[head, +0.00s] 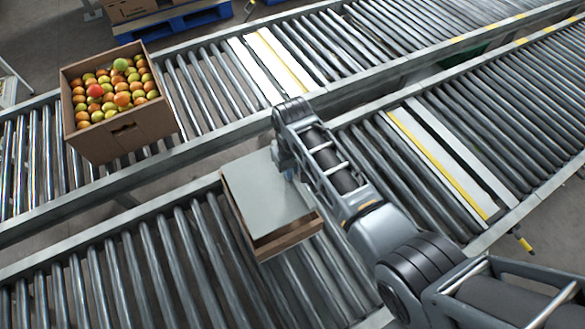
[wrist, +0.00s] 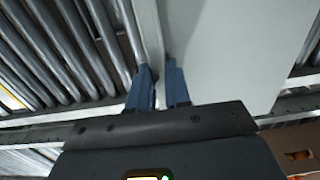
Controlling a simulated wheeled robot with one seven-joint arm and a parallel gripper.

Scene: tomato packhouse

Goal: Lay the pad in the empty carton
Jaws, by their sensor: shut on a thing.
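The pad (head: 262,192) is a flat, pale grey sheet. My gripper (head: 286,170) is shut on its right edge. In the wrist view the two blue fingers (wrist: 159,80) close on the edge of the pad (wrist: 235,45), which stretches away to the upper right. The brown carton (head: 288,238) stands on the near roller conveyor, under the pad. The pad covers most of its opening, and a strip of the inside shows along the front edge. Most of the carton's inside is hidden. I cannot tell how far the pad is above the rim.
A carton full of red, orange and green tomatoes (head: 128,140) stands on the far roller conveyor (head: 205,80). The near conveyor (head: 110,270) has bare rollers to the left of the empty carton. White and yellow strips (head: 440,165) cross the rollers to the right. A blue pallet (head: 170,22) is behind.

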